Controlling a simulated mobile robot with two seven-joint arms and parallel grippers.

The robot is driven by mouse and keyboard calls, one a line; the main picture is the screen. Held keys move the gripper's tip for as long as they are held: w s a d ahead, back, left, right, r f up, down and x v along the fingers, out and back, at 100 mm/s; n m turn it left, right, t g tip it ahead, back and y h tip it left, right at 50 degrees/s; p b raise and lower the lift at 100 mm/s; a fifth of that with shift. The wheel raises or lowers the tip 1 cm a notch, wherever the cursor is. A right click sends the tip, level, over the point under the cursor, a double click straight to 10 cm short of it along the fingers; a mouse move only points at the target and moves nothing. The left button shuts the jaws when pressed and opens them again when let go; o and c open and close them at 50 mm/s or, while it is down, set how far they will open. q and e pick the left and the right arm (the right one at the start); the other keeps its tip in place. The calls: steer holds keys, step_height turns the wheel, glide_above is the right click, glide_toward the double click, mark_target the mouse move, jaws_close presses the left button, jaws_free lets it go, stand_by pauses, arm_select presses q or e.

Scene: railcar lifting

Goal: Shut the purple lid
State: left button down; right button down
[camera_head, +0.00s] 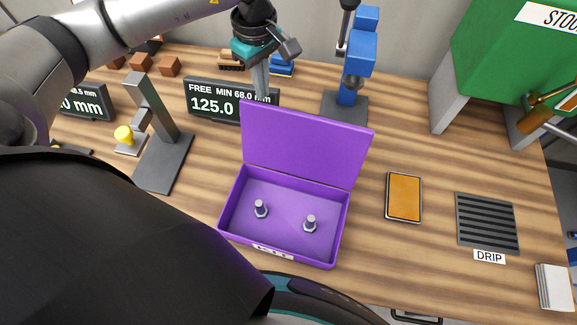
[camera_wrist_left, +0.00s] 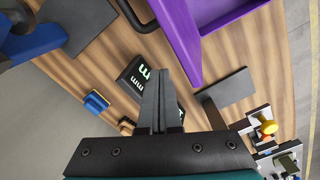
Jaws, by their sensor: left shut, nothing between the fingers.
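The purple box (camera_head: 229,211) stands on the wooden workbench with its purple lid (camera_head: 304,144) raised along the back edge. The lid tilts up and back, and two bolts (camera_head: 260,209) (camera_head: 310,224) stand inside the box. My left gripper (camera_head: 261,94) is behind the lid's upper left corner, fingers pointing down, shut and empty. Its lower tips are partly hidden there, and I cannot tell whether they touch the lid. The left wrist view shows the shut fingers (camera_wrist_left: 161,78) close to the purple lid (camera_wrist_left: 176,40). My right gripper is not in view.
A display (camera_head: 212,101) stands behind the box on the left, near a grey stand (camera_head: 164,150). A blue device (camera_head: 357,60) stands behind the lid. An orange pad (camera_head: 404,197) and a drip tray (camera_head: 486,221) lie to the right. Bench between them is clear.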

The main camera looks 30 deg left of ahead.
arm_select(q)
steer(key=shift+s+d, duration=0.2)
steer(key=shift+s, duration=1.1)
steer(key=shift+s+d, duration=0.2)
steer(key=shift+s, duration=1.05)
steer(key=s, duration=0.3)
steer(key=shift+s+d, duration=0.1)
steer(key=shift+d, duration=0.15)
step_height(320, 180, up, 8)
steer(key=w+p, duration=0.2)
steer(key=p, duration=0.2)
steer(key=shift+a, duration=0.15)
stand_by(0.4)
stand_by(0.4)
